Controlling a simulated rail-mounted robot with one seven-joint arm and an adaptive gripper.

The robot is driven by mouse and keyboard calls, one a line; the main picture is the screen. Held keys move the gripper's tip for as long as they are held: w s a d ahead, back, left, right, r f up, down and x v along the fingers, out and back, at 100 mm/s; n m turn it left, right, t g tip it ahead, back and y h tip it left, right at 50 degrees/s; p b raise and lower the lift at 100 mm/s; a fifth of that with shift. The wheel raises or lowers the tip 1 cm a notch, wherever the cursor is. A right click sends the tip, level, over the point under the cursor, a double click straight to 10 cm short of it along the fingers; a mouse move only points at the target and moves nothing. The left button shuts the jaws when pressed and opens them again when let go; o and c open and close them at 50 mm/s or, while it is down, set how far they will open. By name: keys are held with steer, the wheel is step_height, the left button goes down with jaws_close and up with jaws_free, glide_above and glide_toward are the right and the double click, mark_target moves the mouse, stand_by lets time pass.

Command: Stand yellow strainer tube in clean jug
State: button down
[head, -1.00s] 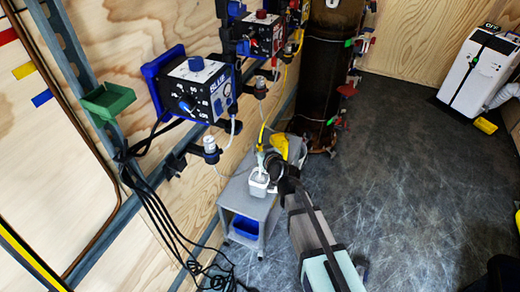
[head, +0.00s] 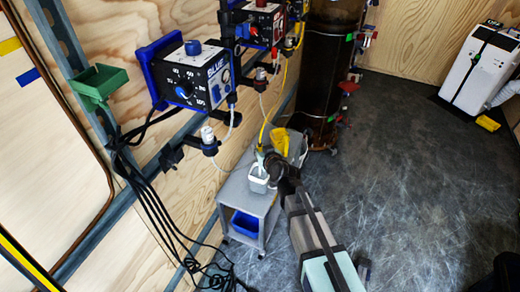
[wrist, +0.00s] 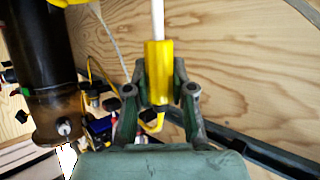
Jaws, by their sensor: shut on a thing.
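The yellow strainer tube (wrist: 158,72) is between the fingers of my gripper (wrist: 160,78) in the wrist view, with a thin white tube coming from it at the top of the picture. My gripper is shut on it. In the head view, my gripper (head: 261,158) is just above and behind the opening of a white jug (head: 259,185) on a small grey cart. The strainer is too small there to tell whether its end is inside the jug or above it. Which jug is the clean one is not marked.
A yellow container (head: 279,141) stands behind the jug on the grey cart (head: 236,188), near the wall. A blue bin (head: 245,225) is on the lower shelf. Blue control boxes (head: 197,80) and hanging cables are at the left.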

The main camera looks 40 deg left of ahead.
steer(key=shift+f+b, duration=0.9)
steer(key=shift+b, duration=0.15)
stand_by(0.6)
steer(key=c, duration=0.9)
jaws_free()
steer(key=v, duration=1.2)
steer(key=shift+f, duration=0.1)
